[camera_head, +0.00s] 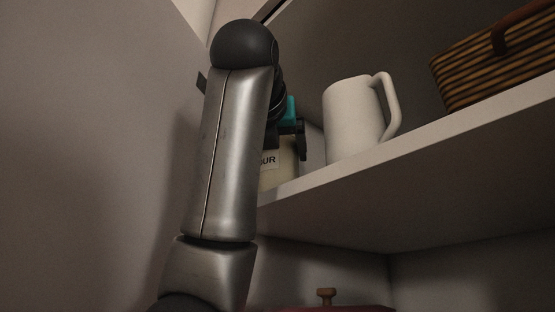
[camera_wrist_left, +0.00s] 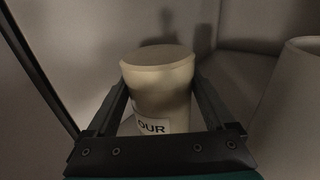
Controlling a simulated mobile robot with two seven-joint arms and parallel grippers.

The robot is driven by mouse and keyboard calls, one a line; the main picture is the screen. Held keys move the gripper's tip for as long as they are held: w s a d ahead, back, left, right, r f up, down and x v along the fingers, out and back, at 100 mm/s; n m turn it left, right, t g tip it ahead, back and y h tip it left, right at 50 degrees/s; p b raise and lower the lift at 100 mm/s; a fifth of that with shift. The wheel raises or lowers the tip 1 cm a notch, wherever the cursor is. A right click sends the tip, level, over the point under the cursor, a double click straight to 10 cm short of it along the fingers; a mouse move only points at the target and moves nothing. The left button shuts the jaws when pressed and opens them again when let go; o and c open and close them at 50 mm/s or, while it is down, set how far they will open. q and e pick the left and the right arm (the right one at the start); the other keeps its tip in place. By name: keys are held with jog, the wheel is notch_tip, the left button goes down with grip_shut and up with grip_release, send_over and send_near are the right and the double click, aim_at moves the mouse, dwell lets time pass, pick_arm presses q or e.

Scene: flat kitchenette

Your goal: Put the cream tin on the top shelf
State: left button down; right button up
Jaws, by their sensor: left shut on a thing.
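The cream tin (camera_wrist_left: 158,85) has a lid and a white label ending in "OUR". In the left wrist view it stands upright between the two fingers of my left gripper (camera_wrist_left: 162,100), which is shut on it. In the head view only a part of the tin (camera_head: 280,176) shows behind my left arm, at the left end of the top shelf (camera_head: 420,150). My left gripper (camera_head: 300,140) is mostly hidden there by the arm. Whether the tin's base touches the shelf is hidden. My right gripper is not in view.
A white jug (camera_head: 352,122) stands on the shelf just right of the tin; its side also shows in the left wrist view (camera_wrist_left: 295,110). A striped brown basket (camera_head: 495,60) is further right. A wall is close on the left.

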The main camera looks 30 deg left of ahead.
pick_arm(q)
jog(key=shift+f, duration=0.75)
jog(key=shift+f, duration=0.1)
jog(key=shift+c, duration=0.9)
grip_release()
jog(key=shift+f, duration=0.15)
jog(key=shift+o, duration=0.9)
jog(key=shift+r, duration=0.2)
